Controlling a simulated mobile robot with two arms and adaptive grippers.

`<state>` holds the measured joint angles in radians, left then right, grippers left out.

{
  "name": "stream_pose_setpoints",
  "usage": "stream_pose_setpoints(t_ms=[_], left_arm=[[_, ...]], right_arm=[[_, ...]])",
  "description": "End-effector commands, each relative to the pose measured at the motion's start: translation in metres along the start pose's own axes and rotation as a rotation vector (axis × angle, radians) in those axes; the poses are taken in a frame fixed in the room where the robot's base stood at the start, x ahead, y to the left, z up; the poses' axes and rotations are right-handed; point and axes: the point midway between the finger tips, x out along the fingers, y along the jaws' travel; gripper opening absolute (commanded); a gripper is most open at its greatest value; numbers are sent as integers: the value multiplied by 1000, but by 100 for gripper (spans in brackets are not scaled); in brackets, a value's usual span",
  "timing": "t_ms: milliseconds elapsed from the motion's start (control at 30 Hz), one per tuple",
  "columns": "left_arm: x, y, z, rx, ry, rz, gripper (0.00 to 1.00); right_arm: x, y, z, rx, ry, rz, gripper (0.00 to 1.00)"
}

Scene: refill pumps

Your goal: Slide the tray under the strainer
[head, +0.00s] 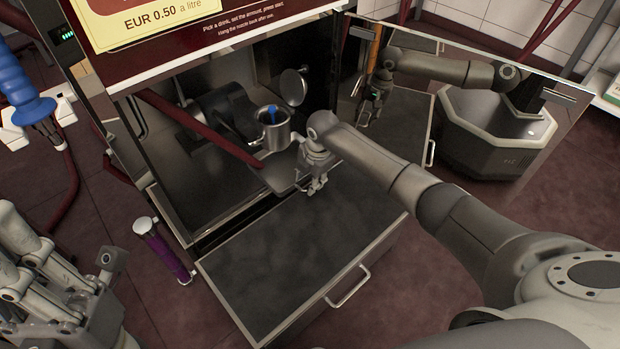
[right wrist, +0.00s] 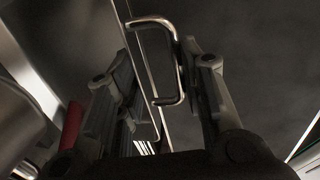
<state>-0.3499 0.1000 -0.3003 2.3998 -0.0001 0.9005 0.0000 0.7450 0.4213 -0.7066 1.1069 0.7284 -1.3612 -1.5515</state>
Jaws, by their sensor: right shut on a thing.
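The strainer, a metal cup (head: 272,138) with a blue piece (head: 271,113) in its mouth, sits in the open cabinet in the head view. The tray (head: 272,176) is a flat grey plate low in front of and below the cup. Its front part sticks out towards the cabinet opening; how far it reaches beneath the cup is hidden. My right gripper (head: 317,184) is at the tray's front right. In the right wrist view a metal loop handle (right wrist: 161,19) lies between its fingers, and it is shut on it. My left gripper (head: 108,266) is at lower left, its jaws unclear.
A drawer with a dark top (head: 290,245) and a front handle (head: 350,288) juts out below the cabinet. A mirror-like door (head: 470,105) stands open at right. A red hose (head: 190,122) crosses the cabinet.

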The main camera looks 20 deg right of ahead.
Motion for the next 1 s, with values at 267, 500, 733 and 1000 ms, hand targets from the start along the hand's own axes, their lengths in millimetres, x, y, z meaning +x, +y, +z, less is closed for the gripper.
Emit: stream_pose_setpoints(t_ms=[267, 500, 733, 1000], left_arm=[[0, 0, 0, 0, -1, 0, 0], [-1, 0, 0, 0, -1, 0, 0], [0, 0, 0, 1, -1, 0, 0], [0, 0, 0, 0, 0, 0, 0]], right_arm=[[5, 0, 0, -1, 0, 3, 38], [6, -1, 0, -1, 0, 2, 61], [6, -2, 0, 0, 0, -2, 61], [-16, -1, 1, 0, -1, 2, 61]])
